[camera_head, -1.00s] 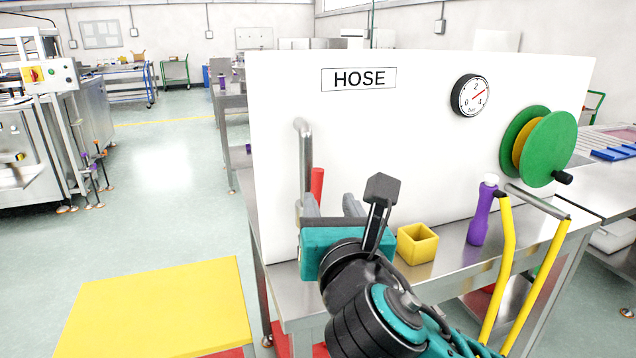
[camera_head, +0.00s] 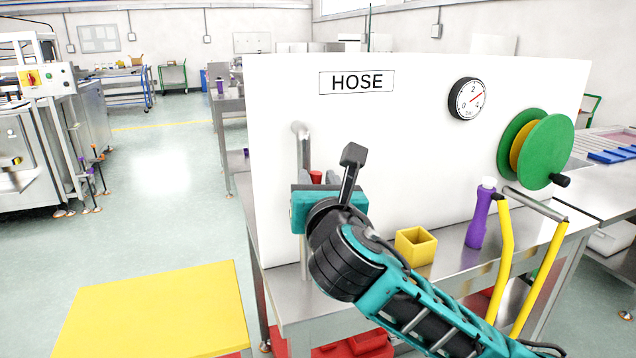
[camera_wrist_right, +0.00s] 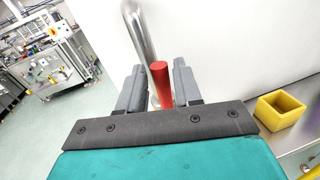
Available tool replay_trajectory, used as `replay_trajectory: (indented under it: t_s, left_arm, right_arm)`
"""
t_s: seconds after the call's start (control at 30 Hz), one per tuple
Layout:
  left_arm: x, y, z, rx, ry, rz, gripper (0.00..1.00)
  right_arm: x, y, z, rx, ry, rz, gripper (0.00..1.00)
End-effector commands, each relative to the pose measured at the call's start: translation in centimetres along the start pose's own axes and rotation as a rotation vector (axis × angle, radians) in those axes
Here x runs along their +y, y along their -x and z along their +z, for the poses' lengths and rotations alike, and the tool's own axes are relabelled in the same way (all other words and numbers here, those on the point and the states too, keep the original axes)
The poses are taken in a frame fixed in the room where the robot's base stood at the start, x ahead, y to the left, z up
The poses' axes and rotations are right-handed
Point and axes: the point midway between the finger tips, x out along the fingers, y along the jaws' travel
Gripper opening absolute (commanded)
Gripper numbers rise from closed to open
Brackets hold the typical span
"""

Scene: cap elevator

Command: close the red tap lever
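The red tap lever (camera_head: 316,177) shows as a short red top just beyond my right gripper (camera_head: 317,178) in the head view. In the right wrist view the red lever (camera_wrist_right: 161,83) stands upright between the two grey fingers of my right gripper (camera_wrist_right: 158,88). The fingers are apart, with a gap visible on each side of the lever. The metal tap pipe (camera_head: 303,150) rises behind it against the white panel. The lever's lower end is hidden by the gripper body. My left gripper is not in view.
The white HOSE panel (camera_head: 430,170) stands close behind the gripper, with a gauge (camera_head: 467,99) and a green reel (camera_head: 548,152). A yellow box (camera_head: 415,246), a purple bottle (camera_head: 480,213) and yellow handles (camera_head: 505,255) stand to the right of the gripper.

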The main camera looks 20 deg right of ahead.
Motion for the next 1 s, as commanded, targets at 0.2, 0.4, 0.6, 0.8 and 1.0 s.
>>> replay_trajectory:
  t_s: [0.2, 0.4, 0.6, 0.8, 1.0]
  left_arm:
    - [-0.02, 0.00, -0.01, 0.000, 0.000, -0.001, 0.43]
    - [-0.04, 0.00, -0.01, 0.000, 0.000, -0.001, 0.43]
    - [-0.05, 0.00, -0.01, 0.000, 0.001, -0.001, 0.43]
    - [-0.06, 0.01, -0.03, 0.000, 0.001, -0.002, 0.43]
    - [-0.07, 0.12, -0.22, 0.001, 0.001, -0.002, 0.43]
  right_arm:
    - [0.02, 0.03, -0.01, 0.000, 0.000, 0.000, 0.12]
    - [0.01, 0.03, -0.02, 0.000, 0.000, 0.000, 0.00]
    - [0.01, 0.03, -0.04, 0.001, 0.000, 0.000, 0.00]
    - [0.01, -0.01, -0.04, 0.001, 0.000, 0.000, 0.00]
    - [0.08, -0.78, -0.01, 0.005, -0.018, -0.001, 0.00]
